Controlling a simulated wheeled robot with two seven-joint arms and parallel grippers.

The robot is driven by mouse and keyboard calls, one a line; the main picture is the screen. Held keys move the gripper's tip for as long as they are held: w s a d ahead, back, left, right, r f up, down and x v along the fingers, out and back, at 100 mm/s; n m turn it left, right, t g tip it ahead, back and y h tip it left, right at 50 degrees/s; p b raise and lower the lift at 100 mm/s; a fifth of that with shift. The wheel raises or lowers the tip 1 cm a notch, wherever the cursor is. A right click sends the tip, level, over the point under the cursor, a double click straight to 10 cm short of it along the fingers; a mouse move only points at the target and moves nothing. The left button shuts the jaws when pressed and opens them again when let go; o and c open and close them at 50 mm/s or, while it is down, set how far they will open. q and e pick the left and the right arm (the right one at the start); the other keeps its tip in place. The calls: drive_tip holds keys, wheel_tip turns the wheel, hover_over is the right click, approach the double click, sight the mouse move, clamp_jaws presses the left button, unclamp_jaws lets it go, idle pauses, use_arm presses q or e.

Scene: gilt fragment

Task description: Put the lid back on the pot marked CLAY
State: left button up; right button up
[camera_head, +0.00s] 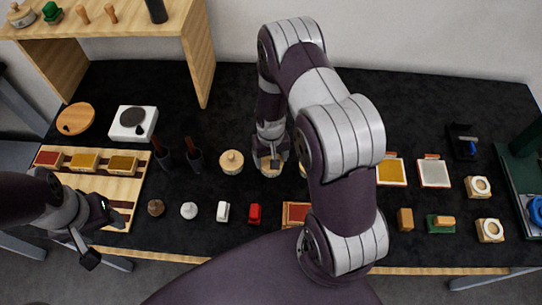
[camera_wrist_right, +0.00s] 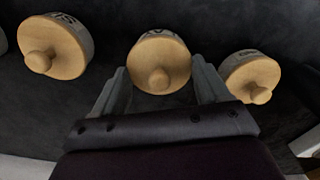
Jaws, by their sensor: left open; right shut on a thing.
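My right gripper (camera_head: 270,160) reaches down over the middle pot of a row. In the right wrist view its fingers (camera_wrist_right: 159,68) stand on both sides of a round wooden lid (camera_wrist_right: 158,72) with a knob, and are shut on it. The lid lies over the pale pot (camera_wrist_right: 172,37), whose dark letters are partly hidden; the end looks like "AY". The lid looks level with the rim, but I cannot tell if it is fully seated. My left gripper (camera_head: 104,232) is open and empty by the front edge of the wooden tray at the left.
Lidded pots stand on the left (camera_wrist_right: 52,47) and right (camera_wrist_right: 250,78) in the wrist view. Small blocks and stamps, including a red one (camera_head: 254,213), line the front. A wooden shelf (camera_head: 150,22) stands back left. A tray (camera_head: 90,185) holds coloured pads.

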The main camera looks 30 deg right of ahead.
idle(0.3)
drive_tip(key=o, duration=1)
wheel_tip(320, 180, up, 7)
drive_tip(key=p, duration=0.6)
clamp_jaws()
drive_tip(key=shift+f, duration=0.2)
idle(1.0)
